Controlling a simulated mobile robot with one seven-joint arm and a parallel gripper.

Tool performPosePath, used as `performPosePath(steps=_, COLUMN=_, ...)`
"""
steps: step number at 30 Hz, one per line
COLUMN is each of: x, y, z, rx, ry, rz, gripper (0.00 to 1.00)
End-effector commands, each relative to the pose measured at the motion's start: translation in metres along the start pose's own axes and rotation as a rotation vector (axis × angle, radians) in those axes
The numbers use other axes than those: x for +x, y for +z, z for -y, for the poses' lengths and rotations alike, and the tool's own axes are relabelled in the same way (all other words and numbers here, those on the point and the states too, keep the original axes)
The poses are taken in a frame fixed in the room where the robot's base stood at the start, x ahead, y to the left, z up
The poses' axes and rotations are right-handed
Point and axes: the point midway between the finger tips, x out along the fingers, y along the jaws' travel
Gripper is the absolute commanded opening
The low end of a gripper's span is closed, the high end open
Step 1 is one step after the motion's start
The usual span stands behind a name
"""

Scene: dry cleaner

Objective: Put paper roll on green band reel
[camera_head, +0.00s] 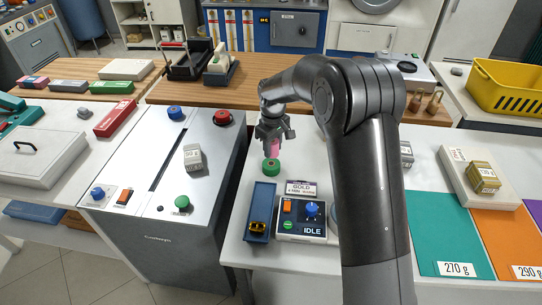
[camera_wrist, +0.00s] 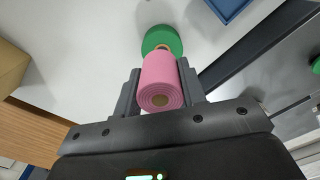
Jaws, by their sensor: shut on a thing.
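My gripper (camera_head: 273,133) is shut on a pink paper roll (camera_head: 274,147), which also shows between the two fingers in the wrist view (camera_wrist: 160,80). The green band reel (camera_head: 270,167) stands on the white counter just below the roll in the head view. In the wrist view the green reel (camera_wrist: 163,38) lies just past the far end of the roll, partly hidden by it. A brown core shows between the two. I cannot tell whether the roll and the reel touch.
A blue tray (camera_head: 264,196) with a yellow-black item is in front of the reel. A control box (camera_head: 301,218) reading IDLE stands to its right. A grey machine (camera_head: 165,172) with coloured knobs is to the left. A wooden counter (camera_head: 240,92) runs behind.

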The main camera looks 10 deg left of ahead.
Motion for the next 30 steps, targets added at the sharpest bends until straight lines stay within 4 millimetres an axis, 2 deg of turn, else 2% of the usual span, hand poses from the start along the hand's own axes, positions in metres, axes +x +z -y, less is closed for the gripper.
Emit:
performPosePath(steps=5, x=0.008, y=-0.006, z=0.003, rx=0.000, ry=0.000, rz=0.001, gripper=0.15)
performPosePath(steps=13, x=0.043, y=-0.005, z=0.003, rx=0.001, ry=0.000, rz=0.001, gripper=0.15)
performPosePath(steps=24, x=0.047, y=-0.005, z=0.003, rx=0.001, ry=0.000, rz=0.000, gripper=0.15)
performPosePath(steps=25, x=0.047, y=-0.005, z=0.003, rx=0.001, ry=0.000, rz=0.000, gripper=0.40)
performPosePath(steps=30, x=0.046, y=-0.005, z=0.003, rx=0.001, ry=0.000, rz=0.000, gripper=0.54)
